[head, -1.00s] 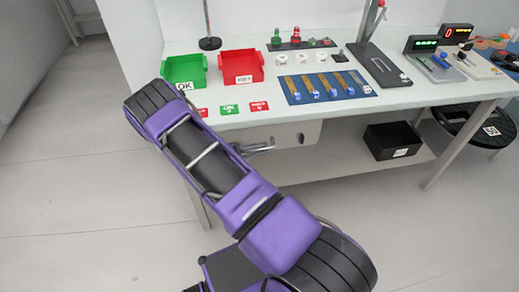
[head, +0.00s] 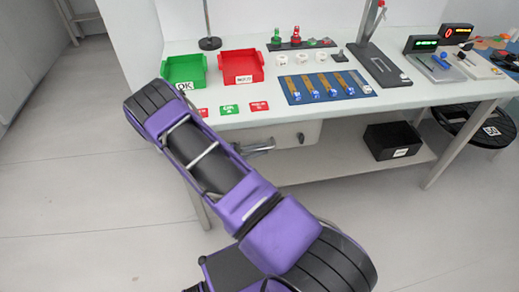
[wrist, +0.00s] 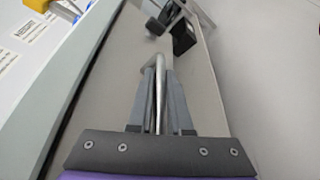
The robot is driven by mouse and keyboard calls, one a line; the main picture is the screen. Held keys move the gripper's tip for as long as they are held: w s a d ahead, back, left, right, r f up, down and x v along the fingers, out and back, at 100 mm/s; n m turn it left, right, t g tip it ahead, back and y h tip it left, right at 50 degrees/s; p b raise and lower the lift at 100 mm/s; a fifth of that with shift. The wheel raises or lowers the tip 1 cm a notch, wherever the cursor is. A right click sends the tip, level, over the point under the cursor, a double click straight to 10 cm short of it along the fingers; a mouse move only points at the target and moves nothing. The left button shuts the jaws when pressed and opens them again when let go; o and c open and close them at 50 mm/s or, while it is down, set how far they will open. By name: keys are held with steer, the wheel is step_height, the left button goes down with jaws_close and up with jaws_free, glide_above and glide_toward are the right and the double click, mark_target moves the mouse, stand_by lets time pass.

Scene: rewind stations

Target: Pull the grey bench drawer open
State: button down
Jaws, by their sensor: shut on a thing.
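The grey bench drawer (head: 295,134) sits under the worktop, partly hidden behind my purple arm. Its front shows a small dark round lock at the right. A metal bar handle (wrist: 161,70) stands out from the drawer front in the wrist view. My gripper (wrist: 158,85) is shut on this handle, with one finger on each side of the bar. I see no clear gap showing the drawer drawn out.
The worktop (head: 240,121) above holds a green bin (head: 184,70), a red bin (head: 241,67), small label cards and a blue mat (head: 295,98) with several parts. A black box (head: 392,141) sits on the lower shelf. The floor before the bench is clear.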

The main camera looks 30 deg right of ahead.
stand_by(0.4)
steer(key=s+a+p, duration=0.1)
steer(key=s+a, duration=0.2)
steer(key=s, duration=1)
steer(key=s+a+p, duration=0.1)
steer(key=s+a, duration=0.3)
steer(key=s, duration=0.8)
steer(key=shift+s+a, duration=0.25)
steer(key=shift+s, duration=0.1)
steer(key=c, duration=0.8)
jaws_free()
steer(key=shift+c, duration=0.2)
steer(key=w+v, duration=0.1)
steer(key=v, duration=1.6)
steer(key=shift+s+a, duration=0.2)
steer(key=shift+s, duration=0.25)
steer(key=shift+r, duration=0.1)
